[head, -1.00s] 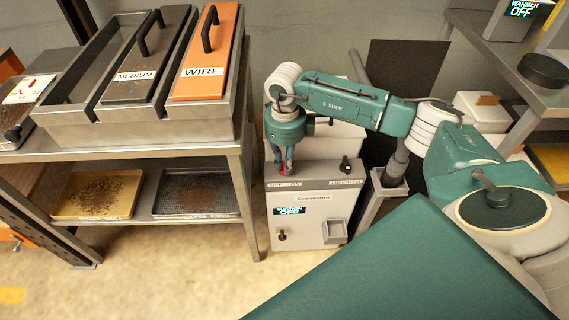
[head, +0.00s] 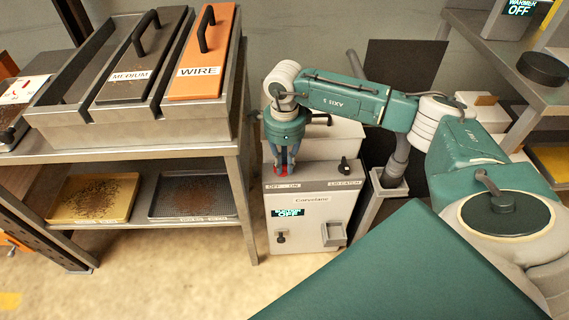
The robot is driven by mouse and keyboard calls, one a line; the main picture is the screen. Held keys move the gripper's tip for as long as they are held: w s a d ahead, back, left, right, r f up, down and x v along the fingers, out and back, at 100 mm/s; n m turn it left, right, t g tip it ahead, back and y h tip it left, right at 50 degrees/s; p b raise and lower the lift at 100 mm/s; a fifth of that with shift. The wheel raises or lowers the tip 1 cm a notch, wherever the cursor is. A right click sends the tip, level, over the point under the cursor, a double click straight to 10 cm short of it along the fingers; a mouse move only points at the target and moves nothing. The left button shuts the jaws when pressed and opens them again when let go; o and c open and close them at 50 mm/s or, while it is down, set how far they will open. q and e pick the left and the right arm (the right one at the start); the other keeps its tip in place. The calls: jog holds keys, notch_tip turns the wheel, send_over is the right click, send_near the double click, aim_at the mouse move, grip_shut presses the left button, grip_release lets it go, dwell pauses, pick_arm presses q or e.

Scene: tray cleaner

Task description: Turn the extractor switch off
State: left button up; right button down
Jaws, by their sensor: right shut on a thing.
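The extractor (head: 300,232) is a light grey box on the floor in the middle of the head view. Its top panel carries OFF and ON labels on the left and LID CATCH on the right. A small teal display (head: 287,212) on its front appears to read OFF, though its text is blurred. My right gripper (head: 283,172) points down at the panel just above the OFF and ON labels. It is shut on a red part, which I take to be the switch (head: 281,169), mostly hidden between the fingers. My left gripper is not in view.
A metal shelf (head: 150,152) stands left, with MEDIUM (head: 128,88) and WIRE (head: 197,85) blocks above and two trays of crumbs below. A dark panel (head: 405,75) stands behind my right arm. Another metal rack (head: 480,45) is at right. Floor left of the extractor is clear.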

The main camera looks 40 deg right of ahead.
aim_at(285, 166)
jog(key=shift+w+r, duration=0.1)
dwell(0.3)
jog(key=c, duration=1.7)
grip_release()
notch_tip(285, 166, up, 12)
jog(key=shift+f, duration=0.1)
